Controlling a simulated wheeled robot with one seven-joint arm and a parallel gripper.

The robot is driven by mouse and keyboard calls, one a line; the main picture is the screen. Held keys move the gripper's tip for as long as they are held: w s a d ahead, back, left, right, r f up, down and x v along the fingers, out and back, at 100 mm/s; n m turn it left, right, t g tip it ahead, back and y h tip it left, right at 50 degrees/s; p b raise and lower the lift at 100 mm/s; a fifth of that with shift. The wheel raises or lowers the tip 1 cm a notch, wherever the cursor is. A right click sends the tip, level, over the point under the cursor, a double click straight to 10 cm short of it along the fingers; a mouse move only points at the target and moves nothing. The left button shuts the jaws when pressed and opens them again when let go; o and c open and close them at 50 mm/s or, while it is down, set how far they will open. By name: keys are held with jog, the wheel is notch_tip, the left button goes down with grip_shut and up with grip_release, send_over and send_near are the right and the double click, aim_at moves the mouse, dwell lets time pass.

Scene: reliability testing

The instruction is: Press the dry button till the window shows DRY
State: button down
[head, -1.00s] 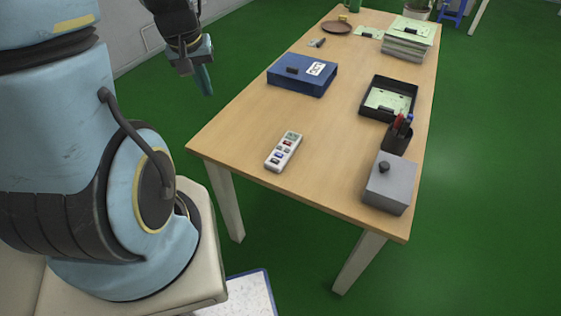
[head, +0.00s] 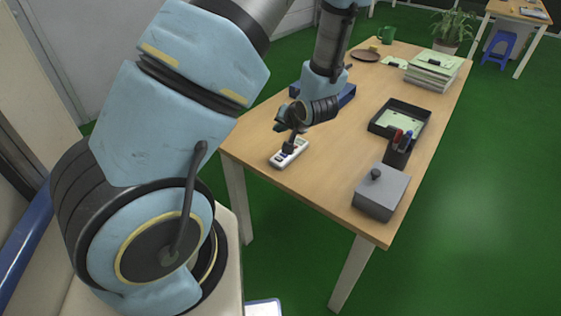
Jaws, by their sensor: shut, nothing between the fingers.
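The white remote-like device (head: 277,160) with a row of buttons and a small greenish window (head: 301,141) lies on the wooden table near its left edge. My gripper (head: 289,151) is shut and empty, with its fingertips pointing down over the middle of the device. The gripper covers most of the buttons, so I cannot tell which button is under the tips or whether they touch it. The writing in the window is too small to read.
A grey box with a dark knob (head: 378,193) stands at the table's near right corner. A blue box (head: 346,95) is partly hidden behind my arm. The table's middle is clear.

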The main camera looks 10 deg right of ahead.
jog(key=shift+f, duration=0.15)
jog(key=b, duration=0.9)
send_over(280, 162)
notch_tip(280, 162, down, 7)
jog(key=shift+f, duration=0.8)
dwell(1.0)
jog(key=shift+f, duration=0.4)
jog(key=shift+f, duration=0.3)
dwell(0.5)
dwell(0.3)
jog(key=shift+r+p, duration=0.75)
jog(key=shift+p, duration=0.1)
